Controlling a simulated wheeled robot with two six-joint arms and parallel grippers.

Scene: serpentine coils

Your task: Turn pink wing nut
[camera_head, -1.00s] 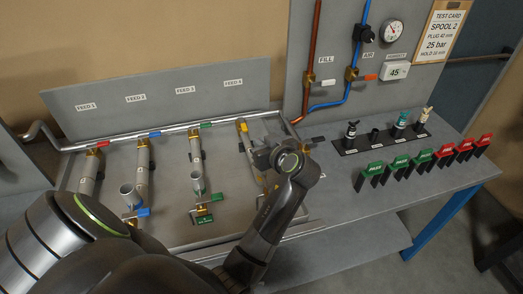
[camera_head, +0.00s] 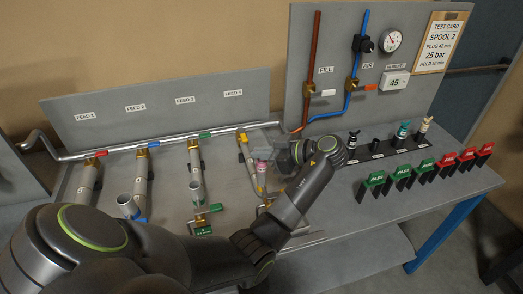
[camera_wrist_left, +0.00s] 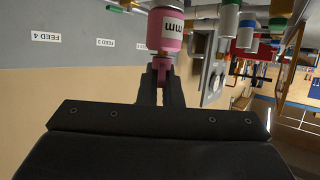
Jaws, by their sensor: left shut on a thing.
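My left gripper (camera_wrist_left: 161,75) is shut on the wing nut, one finger on each side. In the head view this gripper (camera_head: 272,163) reaches the plug from the right. The wing nut is too small to make out there. My right gripper is not in view.
Open pipe ends (camera_head: 126,203) with coloured valve handles stand left of my gripper. A black rack (camera_head: 378,150) holds several plugs at the right, with green and red handled pieces (camera_head: 425,168) in front. A panel with a gauge (camera_head: 390,40) rises behind.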

